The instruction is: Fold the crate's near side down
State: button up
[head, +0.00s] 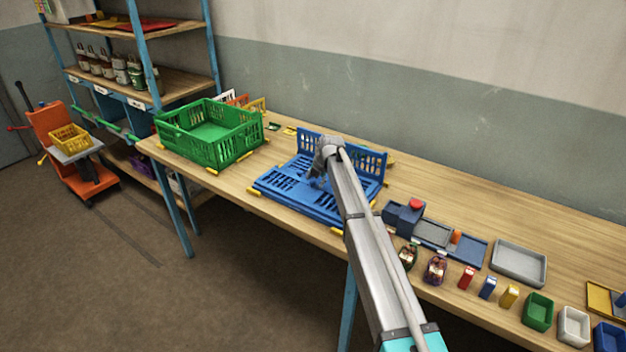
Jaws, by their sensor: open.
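The blue crate (310,139) is on the wooden table in the middle of the head view. Its far wall stands upright with slotted openings. Blue slotted panels lie low and flat at its left and near parts, with yellow tabs at the near corners. My gripper (316,178) is over the crate, in front of the far wall, pointing down. It is open and looks empty, but it is small and partly hidden by my arm. My arm also covers the crate's right part, so I cannot tell how that side stands or whether the fingers touch a panel.
A green crate (184,142) with its walls up stands left of the blue one. To the right are a grey-blue device (408,218), a grey tray (519,263) and several small boxes and bins along the table's front. The back right of the table is clear.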

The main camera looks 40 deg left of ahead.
jog(key=w+p+v, duration=0.1)
jog(key=p+v, duration=1.2)
jog(key=v, duration=0.2)
jog(key=shift+w+r+p, duration=0.2)
jog(key=shift+w+p, duration=0.15)
jog(key=shift+p, duration=0.05)
dwell(1.3)
jog(key=shift+d, duration=0.1)
dwell(0.6)
jog(key=s+d+f+m+h+b, duration=0.15)
jog(key=d+m, duration=0.75)
jog(key=d, duration=1.1)
jog(key=s+d+f+m+h+b, duration=0.15)
jog(key=d+m, duration=0.75)
jog(key=d, duration=1.1)
jog(key=s+d+f+m, duration=0.1)
jog(key=s+d+m, duration=0.5)
jog(key=d, duration=0.3)
jog(key=s+d+f+m+h+b, duration=0.1)
jog(key=s+d+m, duration=0.5)
jog(key=d, duration=0.3)
jog(key=s+d+f+m+g, duration=0.1)
jog(key=s+d+m, duration=0.5)
jog(key=d, duration=0.4)
jog(key=shift+m+b, duration=0.3)
jog(key=shift+s+a, duration=0.1)
jog(key=shift+a, duration=0.1)
